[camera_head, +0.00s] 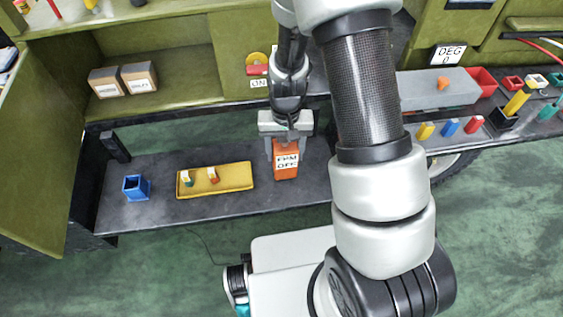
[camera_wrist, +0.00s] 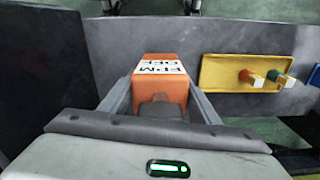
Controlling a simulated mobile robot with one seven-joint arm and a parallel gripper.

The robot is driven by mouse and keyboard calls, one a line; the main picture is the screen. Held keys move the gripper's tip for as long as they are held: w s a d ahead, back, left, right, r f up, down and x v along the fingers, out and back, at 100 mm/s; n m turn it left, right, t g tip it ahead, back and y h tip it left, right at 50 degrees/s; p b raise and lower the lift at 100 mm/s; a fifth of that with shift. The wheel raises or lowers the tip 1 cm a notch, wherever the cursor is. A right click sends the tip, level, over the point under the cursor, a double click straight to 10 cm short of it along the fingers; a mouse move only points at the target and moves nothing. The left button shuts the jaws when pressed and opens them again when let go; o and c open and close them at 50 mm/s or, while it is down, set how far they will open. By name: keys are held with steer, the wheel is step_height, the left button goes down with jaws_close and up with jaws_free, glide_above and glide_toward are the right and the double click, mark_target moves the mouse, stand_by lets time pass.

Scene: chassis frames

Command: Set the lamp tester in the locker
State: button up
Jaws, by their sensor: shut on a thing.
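My gripper (camera_head: 286,147) points down over the dark shelf and is shut on an orange box-shaped device (camera_head: 286,172) with a white label, perhaps reading "FPM OFF". The device also shows between the fingers in the wrist view (camera_wrist: 160,92). I cannot tell from the label whether it is the lamp tester, nor whether it touches the shelf. A green open compartment (camera_head: 190,75), apparently the locker, is at the upper left, with its door (camera_head: 38,150) swung open to the left. A red and yellow item (camera_head: 258,68) labelled "ON" is behind my wrist, partly hidden.
Two cardboard boxes (camera_head: 122,79) stand in the compartment's left part; its floor to their right is clear. A yellow tray (camera_head: 240,183) with two small coloured pieces and a blue open holder (camera_head: 136,187) are on the dark shelf (camera_head: 150,215). Several coloured blocks stand at the right.

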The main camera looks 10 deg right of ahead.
steer(key=shift+f+b, duration=0.5)
steer(key=shift+f, duration=1.55)
steer(key=shift+f, duration=0.1)
steer(key=o, duration=1)
steer(key=shift+f, duration=0.1)
steer(key=shift+c, duration=0.2)
steer(key=o, duration=0.4)
steer(key=shift+o, duration=0.2)
